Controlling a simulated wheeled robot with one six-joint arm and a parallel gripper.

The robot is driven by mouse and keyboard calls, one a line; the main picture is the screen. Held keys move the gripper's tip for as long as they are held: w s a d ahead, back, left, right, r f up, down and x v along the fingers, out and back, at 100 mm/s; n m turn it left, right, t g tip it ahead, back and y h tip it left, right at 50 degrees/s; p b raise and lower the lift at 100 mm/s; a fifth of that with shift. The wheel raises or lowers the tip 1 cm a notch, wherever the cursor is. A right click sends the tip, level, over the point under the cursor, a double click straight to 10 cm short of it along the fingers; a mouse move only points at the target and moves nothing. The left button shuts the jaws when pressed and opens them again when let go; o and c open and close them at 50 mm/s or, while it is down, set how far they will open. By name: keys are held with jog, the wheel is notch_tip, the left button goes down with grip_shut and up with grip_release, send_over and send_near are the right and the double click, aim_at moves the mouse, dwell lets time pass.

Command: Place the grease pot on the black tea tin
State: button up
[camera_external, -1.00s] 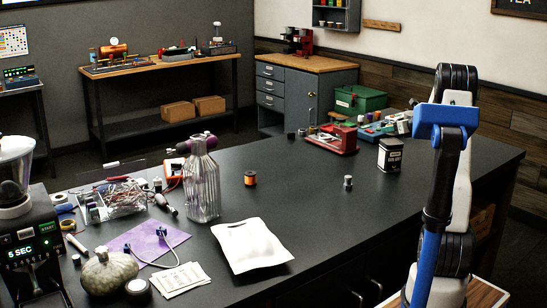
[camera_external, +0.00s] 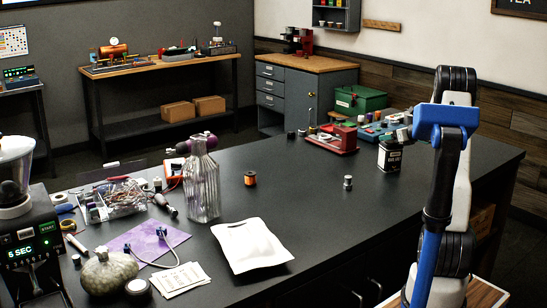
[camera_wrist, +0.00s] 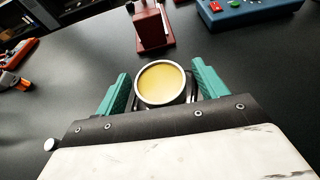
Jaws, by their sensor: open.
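The grease pot (camera_wrist: 160,84), a round pot with a pale rim and yellow contents, is upright between the two green fingers of my gripper (camera_wrist: 158,90) in the wrist view. The fingers are open, one on either side of it. A dark edge shows around the pot's base, and it seems to be on the tin's top, though contact is hard to see. The black tea tin (camera_external: 389,158) with a pale label stands upright at the right of the dark table in the external view. My gripper (camera_external: 397,137) is at its top and hides the pot there.
A red device (camera_external: 335,140) and a blue case (camera_external: 374,132) stand behind the tin. The table in front of the tin is clear.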

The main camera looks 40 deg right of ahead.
jog(key=d+v, duration=0.1)
jog(key=v, duration=1.1)
jog(key=w+a+r+n+g+y, duration=0.15)
jog(key=a+n, duration=0.35)
jog(key=a, duration=0.5)
jog(key=w+a+r+n+g+y, duration=0.1)
jog(key=a+r+n+y, duration=0.2)
jog(key=a, duration=0.7)
jog(key=s+a+n+g+y, duration=0.1)
jog(key=s+a+n+g, duration=0.15)
jog(key=a+n, duration=0.4)
jog(key=s+a+n+g+y, duration=0.1)
jog(key=s+a+n, duration=0.2)
jog(key=a, duration=0.7)
jog(key=s+a+f+n+g+h, duration=0.2)
jog(key=s+a+n+g, duration=0.3)
jog(key=s+a+n, duration=0.8)
jog(key=s+f+n+h, duration=0.1)
jog(key=s+n+h, duration=0.1)
jog(key=s, duration=0.3)
jog(key=s+d+f+n+g+h, duration=0.1)
jog(key=s+f+n, duration=0.1)
jog(key=s+n, duration=0.2)
jog(key=shift+s+d+h, duration=0.2)
jog(key=shift+s+h, duration=0.15)
jog(key=shift+s, duration=0.65)
